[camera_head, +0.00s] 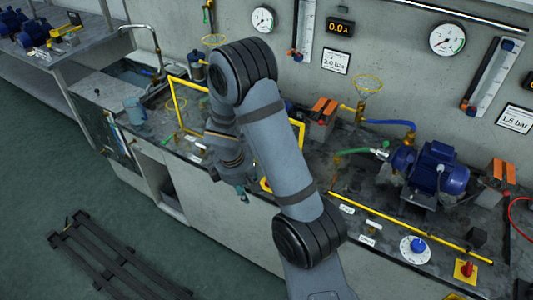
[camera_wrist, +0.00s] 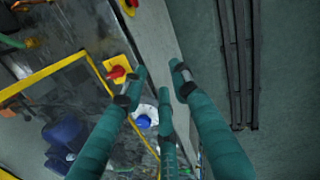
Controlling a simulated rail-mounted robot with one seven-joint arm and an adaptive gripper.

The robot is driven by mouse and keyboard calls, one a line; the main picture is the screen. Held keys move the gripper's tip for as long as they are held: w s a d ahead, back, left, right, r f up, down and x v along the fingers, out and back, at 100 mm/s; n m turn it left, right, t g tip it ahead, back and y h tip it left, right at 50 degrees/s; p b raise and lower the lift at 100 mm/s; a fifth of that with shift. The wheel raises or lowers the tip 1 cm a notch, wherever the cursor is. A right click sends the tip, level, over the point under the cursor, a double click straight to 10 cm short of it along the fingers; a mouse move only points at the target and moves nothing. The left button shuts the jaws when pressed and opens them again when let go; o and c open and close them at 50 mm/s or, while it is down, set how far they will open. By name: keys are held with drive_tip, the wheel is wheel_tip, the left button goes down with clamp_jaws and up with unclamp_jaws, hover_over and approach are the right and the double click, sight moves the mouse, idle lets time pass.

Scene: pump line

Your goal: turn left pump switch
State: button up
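In the wrist view a red knob on a yellow plate (camera_wrist: 115,72) sits on the bench close to the left fingertip. A blue knob on a white dial (camera_wrist: 143,120) lies just below it, partly covered by the fingers. The blue left pump (camera_wrist: 64,138) shows at lower left behind a yellow frame. My gripper (camera_wrist: 158,75) has its teal fingers spread, with nothing between them, over the bench's front edge. I cannot tell whether a finger touches the red knob. In the head view my gripper (camera_head: 241,190) hangs over the left section, and my arm hides most of that pump and its switches.
The right pump (camera_head: 435,168) stands on the bench with its own blue knob on a white dial (camera_head: 416,249) and red knob on yellow (camera_head: 465,270). A yellow frame (camera_head: 299,135) rises around the left section. A dark slatted pallet (camera_head: 115,258) lies on the floor.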

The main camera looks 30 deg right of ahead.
drive_tip(key=w+d+n+t+h, duration=0.15)
drive_tip(key=w+d+n, duration=0.55)
drive_tip(key=n, duration=0.7)
drive_tip(key=x, duration=0.3)
drive_tip(key=b+x, duration=0.1)
drive_tip(key=x, duration=0.2)
drive_tip(key=s+x, duration=0.1)
drive_tip(key=x, duration=0.2)
drive_tip(key=shift+w+d+f, duration=0.1)
drive_tip(key=shift+d+f, duration=0.2)
drive_tip(key=shift+d, duration=0.1)
drive_tip(key=shift+c, duration=0.9)
clamp_jaws()
